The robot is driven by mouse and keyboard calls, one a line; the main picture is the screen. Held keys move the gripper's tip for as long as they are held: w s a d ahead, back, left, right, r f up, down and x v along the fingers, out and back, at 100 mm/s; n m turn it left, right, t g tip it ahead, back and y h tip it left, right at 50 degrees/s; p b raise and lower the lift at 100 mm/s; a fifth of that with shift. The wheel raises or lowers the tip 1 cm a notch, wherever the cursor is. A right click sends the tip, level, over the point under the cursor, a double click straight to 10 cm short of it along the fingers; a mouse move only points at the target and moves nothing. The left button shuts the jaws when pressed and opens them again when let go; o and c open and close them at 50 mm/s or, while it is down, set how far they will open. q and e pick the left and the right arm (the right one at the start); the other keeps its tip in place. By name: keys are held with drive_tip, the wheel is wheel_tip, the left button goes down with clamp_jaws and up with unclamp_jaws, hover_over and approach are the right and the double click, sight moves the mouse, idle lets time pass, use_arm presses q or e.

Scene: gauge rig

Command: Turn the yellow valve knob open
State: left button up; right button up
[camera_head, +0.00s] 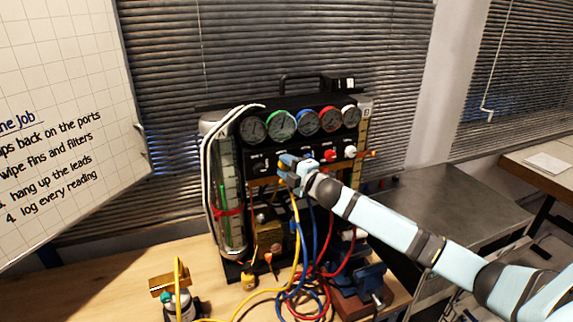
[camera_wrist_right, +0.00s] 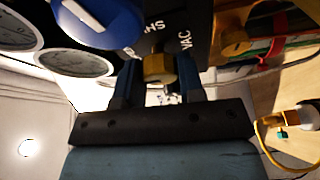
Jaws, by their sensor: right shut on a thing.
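The letters "VAC" show on the panel beside the knob in the wrist view. My left gripper is in neither view.
The gauge rig (camera_head: 312,100) has a row of coloured gauges above the gripper. Yellow, blue and red hoses hang below and loop on the wooden bench (camera_head: 120,280). A clear cylinder (camera_head: 231,200) stands left. A grey metal table (camera_head: 450,200) is at right, under my arm.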

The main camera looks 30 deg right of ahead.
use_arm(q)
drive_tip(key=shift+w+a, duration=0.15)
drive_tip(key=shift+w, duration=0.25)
use_arm(e)
drive_tip(key=shift+d+r, duration=0.2)
drive_tip(key=shift+r, duration=0.05)
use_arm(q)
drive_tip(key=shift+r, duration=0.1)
use_arm(e)
drive_tip(key=o, duration=0.8)
drive_tip(key=shift+w, duration=0.1)
drive_tip(key=shift+o, duration=0.6)
drive_tip(key=shift+f, duration=0.2)
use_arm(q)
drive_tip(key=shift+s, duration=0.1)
